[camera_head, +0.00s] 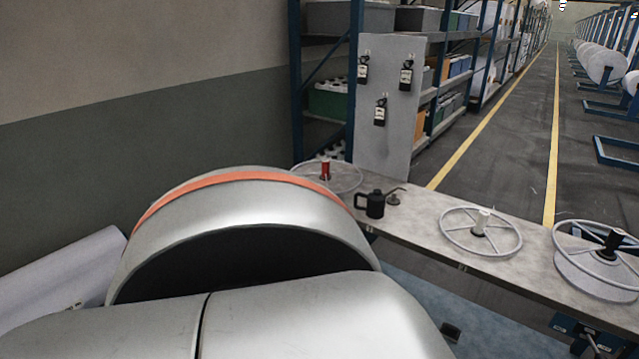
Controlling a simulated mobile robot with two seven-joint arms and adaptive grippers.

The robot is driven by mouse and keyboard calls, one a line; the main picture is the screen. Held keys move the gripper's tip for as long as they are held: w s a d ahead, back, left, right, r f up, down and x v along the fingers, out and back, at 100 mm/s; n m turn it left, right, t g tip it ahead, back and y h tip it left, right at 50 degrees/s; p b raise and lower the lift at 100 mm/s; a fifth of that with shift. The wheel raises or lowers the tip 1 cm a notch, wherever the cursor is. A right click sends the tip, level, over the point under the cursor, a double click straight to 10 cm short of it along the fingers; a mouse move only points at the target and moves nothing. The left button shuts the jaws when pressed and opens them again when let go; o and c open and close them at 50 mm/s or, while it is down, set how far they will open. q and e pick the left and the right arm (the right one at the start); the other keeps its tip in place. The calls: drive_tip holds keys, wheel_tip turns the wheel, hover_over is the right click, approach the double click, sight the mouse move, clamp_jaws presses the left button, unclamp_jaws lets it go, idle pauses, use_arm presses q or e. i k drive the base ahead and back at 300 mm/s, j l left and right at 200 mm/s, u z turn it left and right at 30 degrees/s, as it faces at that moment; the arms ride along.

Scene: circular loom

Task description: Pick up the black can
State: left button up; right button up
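A black can (375,205) with a handle on its left side stands upright on the grey bench (425,222). A thin spout-like piece reaches to its right, over a small dark round item (393,198) beside it. Neither of my grippers shows in the head view. A large silver link of my own arm with an orange band fills the lower left and hides the bench's left part. Nothing is seen touching the can.
A wheel with a red spindle (325,170) lies behind the can. A grey upright panel (385,140) rises behind the bench. Bare benchtop lies right of the can.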

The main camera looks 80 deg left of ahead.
sight(377, 201)
drive_tip(key=u, duration=0.45)
drive_tip(key=i+j+u, duration=0.1)
drive_tip(key=u, duration=0.4)
drive_tip(key=i+u, duration=0.15)
drive_tip(key=u, duration=0.3)
